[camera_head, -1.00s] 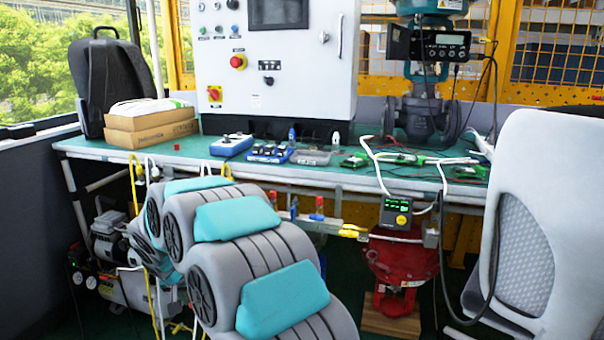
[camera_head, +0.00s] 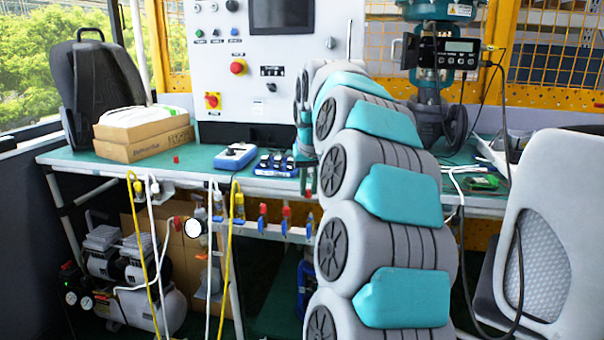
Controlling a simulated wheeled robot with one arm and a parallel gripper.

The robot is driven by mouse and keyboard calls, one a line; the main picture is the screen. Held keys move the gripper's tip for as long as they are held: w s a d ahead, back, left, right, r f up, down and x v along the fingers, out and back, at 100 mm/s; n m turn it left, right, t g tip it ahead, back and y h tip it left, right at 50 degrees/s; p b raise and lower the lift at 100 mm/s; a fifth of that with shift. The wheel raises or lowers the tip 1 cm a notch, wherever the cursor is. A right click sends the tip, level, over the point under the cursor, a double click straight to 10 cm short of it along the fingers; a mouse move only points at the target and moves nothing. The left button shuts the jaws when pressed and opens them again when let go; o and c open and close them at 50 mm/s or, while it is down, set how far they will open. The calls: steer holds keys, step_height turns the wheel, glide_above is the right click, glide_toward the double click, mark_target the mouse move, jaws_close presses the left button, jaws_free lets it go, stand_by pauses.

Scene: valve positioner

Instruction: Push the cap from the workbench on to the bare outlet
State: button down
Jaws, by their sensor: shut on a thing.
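My gripper (camera_head: 306,163) is small and partly hidden behind my arm, pointing down at the front edge of the workbench (camera_head: 215,181). It is shut on a small red piece, apparently the cap (camera_head: 309,181), which shows just below the jaws. I cannot tell which outlet is bare; my arm hides the row's right part.
A blue control box (camera_head: 236,156) and a blue tray of small parts (camera_head: 275,165) are on the bench left of my gripper. Yellow and white hoses hang in front of the bench. A grey chair (camera_head: 550,220) stands at the right. A compressor (camera_head: 130,275) is below left.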

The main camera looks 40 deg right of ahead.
mark_target(311, 218)
steer(key=shift+s+d+f+b, duration=0.1)
steer(key=shift+d+f+b, duration=0.1)
steer(key=shift+f+b, duration=0.7)
steer(key=shift+s+d+f+b, duration=0.15)
steer(key=shift+f+b, duration=0.2)
steer(key=shift+f, duration=1)
steer(key=shift+f+b, duration=0.7)
steer(key=shift+f, duration=0.05)
stand_by(1.2)
steer(key=c, duration=0.7)
jaws_free()
steer(key=shift+c, duration=0.2)
